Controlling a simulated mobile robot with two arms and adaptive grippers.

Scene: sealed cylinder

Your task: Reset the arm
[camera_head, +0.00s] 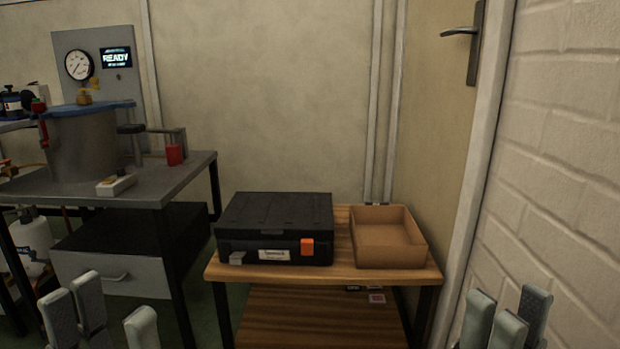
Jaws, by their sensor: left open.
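My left gripper (108,318) shows at the lower left edge, its grey fingers pointing up. It is open, with a gap between the fingers and nothing in it. My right gripper (497,322) shows at the lower right edge, in front of the brick wall. Its fingers stand close together and nothing shows between them; how far they are apart is not clear. Both grippers are cut off by the bottom of the picture, and the arms behind them are hidden. Neither touches anything that I can see.
A wooden table (340,262) holds a closed black case (275,215) with an orange latch and an empty open cardboard box (388,238). A grey bench (150,182) at the left carries a cylinder vessel (82,147) and a gauge panel (97,72). A brick wall (560,150) bounds the right.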

